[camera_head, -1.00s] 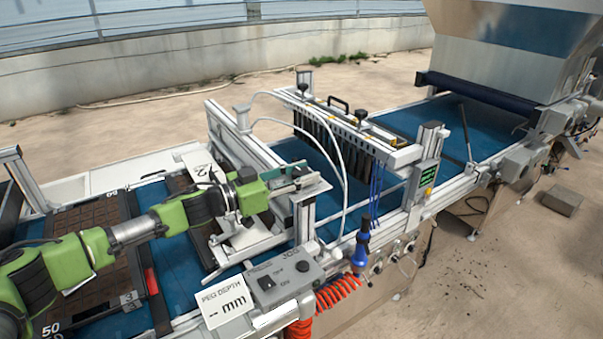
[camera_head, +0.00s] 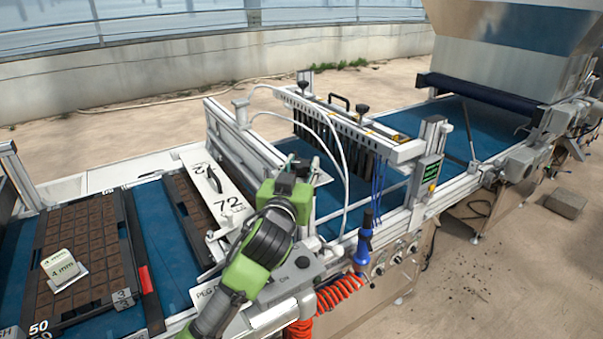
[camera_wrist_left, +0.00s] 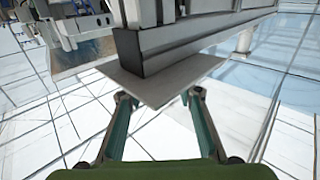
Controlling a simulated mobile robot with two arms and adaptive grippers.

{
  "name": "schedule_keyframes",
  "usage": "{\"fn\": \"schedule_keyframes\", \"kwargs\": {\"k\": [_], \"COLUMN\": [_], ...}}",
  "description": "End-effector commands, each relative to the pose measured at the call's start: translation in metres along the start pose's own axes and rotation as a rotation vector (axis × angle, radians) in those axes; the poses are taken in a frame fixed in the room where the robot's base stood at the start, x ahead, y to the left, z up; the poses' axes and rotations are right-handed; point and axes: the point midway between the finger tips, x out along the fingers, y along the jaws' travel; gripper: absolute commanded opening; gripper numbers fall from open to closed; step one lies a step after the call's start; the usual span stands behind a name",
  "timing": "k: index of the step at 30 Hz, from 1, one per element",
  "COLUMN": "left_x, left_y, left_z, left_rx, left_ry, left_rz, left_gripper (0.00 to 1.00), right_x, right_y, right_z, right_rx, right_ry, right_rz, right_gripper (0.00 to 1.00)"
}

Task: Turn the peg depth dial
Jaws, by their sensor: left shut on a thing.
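My left gripper (camera_head: 302,170) is at the dibbling frame, its arm rising from the bottom of the head view. In the left wrist view its teal fingers (camera_wrist_left: 158,106) stand on both sides of the near corner of a flat grey plate (camera_wrist_left: 165,78) under a metal beam. It is shut on this plate, which shows in part in the head view (camera_head: 322,178). I cannot tell whether the plate belongs to the dial. The peg depth sign (camera_head: 205,299) is mostly hidden behind my arm. The grey control box (camera_head: 302,277) is partly covered. My right gripper is not in view.
A white plate marked 72 (camera_head: 222,190) lies left of the arm. A dark tray (camera_head: 127,235) carries tags reading 4 mm (camera_head: 62,267). White hoses (camera_head: 338,150), a blue handle (camera_head: 363,245) and a red coiled hose (camera_head: 340,292) are close to the right.

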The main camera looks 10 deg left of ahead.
Motion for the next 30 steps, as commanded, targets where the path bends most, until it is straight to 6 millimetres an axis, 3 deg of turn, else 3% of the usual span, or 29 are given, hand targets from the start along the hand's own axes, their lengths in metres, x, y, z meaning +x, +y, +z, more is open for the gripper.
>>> {"fn": "schedule_keyframes", "kwargs": {"k": [3,12,30], "left_x": [0.001,0.001,0.001], "left_y": [0.002,0.001,-0.001], "left_z": [0.004,0.002,-0.003], "left_rx": [-0.008,-0.001,0.004], "left_ry": [0.0,0.001,0.008], "left_rz": [-0.083,-0.231,-0.286], "left_gripper": [0.11,0.11,0.11], "right_x": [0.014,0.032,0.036], "right_y": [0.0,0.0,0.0], "right_z": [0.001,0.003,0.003], "right_rx": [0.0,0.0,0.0], "right_ry": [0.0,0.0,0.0], "right_rz": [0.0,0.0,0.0], "right_gripper": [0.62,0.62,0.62]}}
